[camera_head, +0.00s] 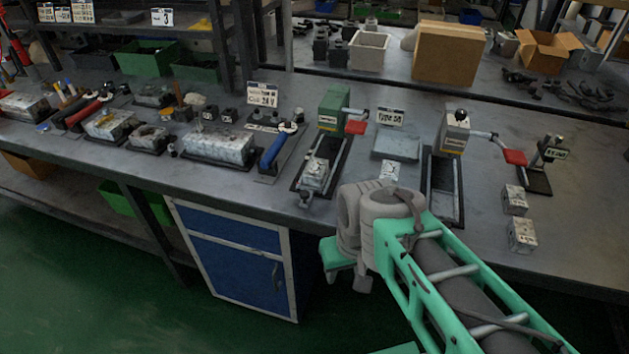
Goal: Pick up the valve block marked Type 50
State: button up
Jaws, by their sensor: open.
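A small sign reading "Type 50" (390,117) stands behind a shallow grey tray (397,147) on the workbench. A pale metal block (390,168) sits just in front of the tray, partly hidden by my arm. Two similar blocks (515,198) (521,235) stand at the right near the bench's front edge. Another block (315,175) sits on the green press's base. Markings on the blocks are too small to read. My gripper (358,275) is open, partly hidden by my wrist, in front of the bench edge and apart from the blocks.
A green press (333,108) and a grey press (454,132), both with red-handled levers, flank the tray. Larger metal blocks (220,145) and tools fill the left bench. A blue cabinet (240,260) stands below.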

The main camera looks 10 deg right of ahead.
aim_at(316, 172)
jog(key=u, duration=0.25)
jog(key=k, duration=0.3)
jog(key=u, duration=1.6)
jog(key=i, duration=0.55)
jog(key=z, duration=0.15)
